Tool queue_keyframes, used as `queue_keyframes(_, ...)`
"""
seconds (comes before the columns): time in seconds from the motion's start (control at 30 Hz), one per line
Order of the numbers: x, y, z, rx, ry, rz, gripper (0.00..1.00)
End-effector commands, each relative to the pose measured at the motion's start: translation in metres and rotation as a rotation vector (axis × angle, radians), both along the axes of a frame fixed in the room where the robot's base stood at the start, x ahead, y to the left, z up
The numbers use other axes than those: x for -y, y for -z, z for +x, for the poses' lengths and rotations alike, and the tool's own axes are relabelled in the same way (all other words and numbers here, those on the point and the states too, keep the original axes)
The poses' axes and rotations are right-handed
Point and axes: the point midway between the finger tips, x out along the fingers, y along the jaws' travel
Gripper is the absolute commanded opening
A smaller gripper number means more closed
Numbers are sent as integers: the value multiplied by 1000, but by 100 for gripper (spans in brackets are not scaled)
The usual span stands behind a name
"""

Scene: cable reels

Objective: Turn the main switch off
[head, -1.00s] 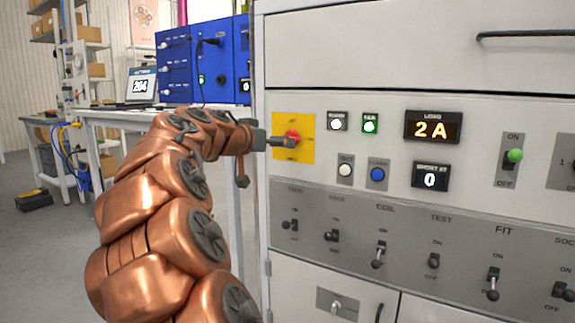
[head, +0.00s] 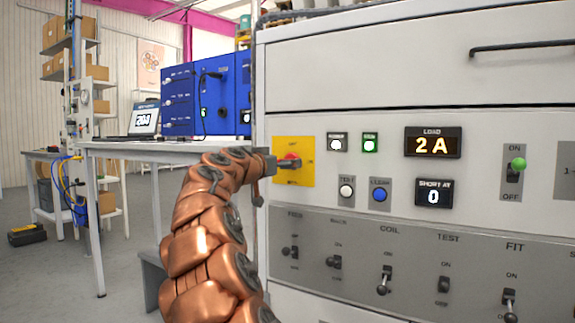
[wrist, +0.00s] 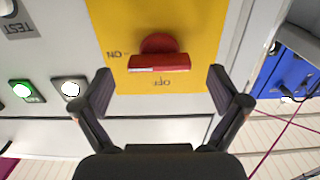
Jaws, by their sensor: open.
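The main switch is a red handle (wrist: 160,60) on a yellow plate (wrist: 200,25). In the wrist view the handle's bar lies horizontally, with ON printed to its left and OFF below it. A pale mark shows on the bar's left half. The yellow plate (head: 309,178) also shows in the head view, at the panel's left, with the red handle (head: 291,161) partly hidden by my gripper (head: 280,163). In the wrist view my gripper (wrist: 160,85) is open and empty, one finger to each side of the handle, with gaps between.
Lit indicators (head: 369,142), a white button (head: 346,190) and a blue button (head: 380,194) sit right of the plate. A green-tipped toggle (head: 518,164) is up. Several toggles line the grey strip (head: 420,232) below. A table (head: 150,147) stands left.

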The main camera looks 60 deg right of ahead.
Motion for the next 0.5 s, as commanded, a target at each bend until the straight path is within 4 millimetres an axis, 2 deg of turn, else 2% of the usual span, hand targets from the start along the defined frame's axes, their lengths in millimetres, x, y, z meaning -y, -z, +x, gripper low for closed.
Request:
queue_keyframes(0.1, 14, 3, 0, 1, 2, 3, 98)
queue_keyframes(0.5, 34, 2, 1, -1, 0, 2, 98)
